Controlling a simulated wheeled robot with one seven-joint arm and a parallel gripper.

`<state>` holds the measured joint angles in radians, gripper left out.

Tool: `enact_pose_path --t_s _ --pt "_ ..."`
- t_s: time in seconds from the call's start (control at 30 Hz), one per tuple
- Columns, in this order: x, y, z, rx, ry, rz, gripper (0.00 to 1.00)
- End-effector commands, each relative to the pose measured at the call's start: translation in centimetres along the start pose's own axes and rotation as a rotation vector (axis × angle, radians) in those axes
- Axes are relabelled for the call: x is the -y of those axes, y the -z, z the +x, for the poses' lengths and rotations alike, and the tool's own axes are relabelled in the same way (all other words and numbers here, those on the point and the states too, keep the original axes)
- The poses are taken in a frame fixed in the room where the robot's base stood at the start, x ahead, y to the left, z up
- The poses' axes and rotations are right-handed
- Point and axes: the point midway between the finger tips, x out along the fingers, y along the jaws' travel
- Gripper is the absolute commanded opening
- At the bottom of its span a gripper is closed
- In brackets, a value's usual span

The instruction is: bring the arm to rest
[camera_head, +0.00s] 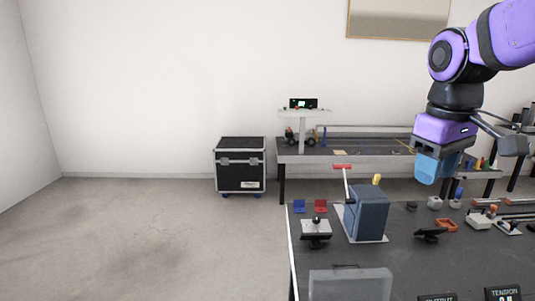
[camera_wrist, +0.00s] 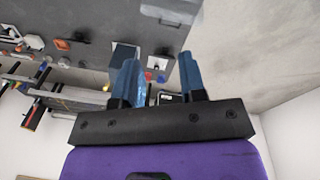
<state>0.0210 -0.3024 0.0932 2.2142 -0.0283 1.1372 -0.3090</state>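My arm reaches in from the upper right of the head view, and my gripper (camera_head: 437,168) hangs above the dark table (camera_head: 450,265), with its blue fingers clear of everything. In the wrist view my gripper (camera_wrist: 158,75) shows two blue fingers standing apart with a gap between them. Nothing is held in the gap. The wrist view looks upside down, with the table at the top and the wall at the bottom.
A blue-grey box with a red-tipped lever (camera_head: 367,212) stands on the table, left of my gripper. Small blocks and devices lie around it. A black case (camera_head: 240,165) and a second workbench (camera_head: 345,155) stand at the back. The floor at left is clear.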

Motion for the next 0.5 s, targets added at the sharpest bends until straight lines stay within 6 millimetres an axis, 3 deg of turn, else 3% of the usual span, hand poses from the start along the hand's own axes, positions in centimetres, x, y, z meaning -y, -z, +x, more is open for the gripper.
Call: enact_pose_path --t_s 0.3,0.5 --pt "1.6 -7.4 -0.6 -0.212 -0.035 0.229 0.38" --pt "2.4 -10.7 0.0 -0.32 -0.031 0.342 0.38"
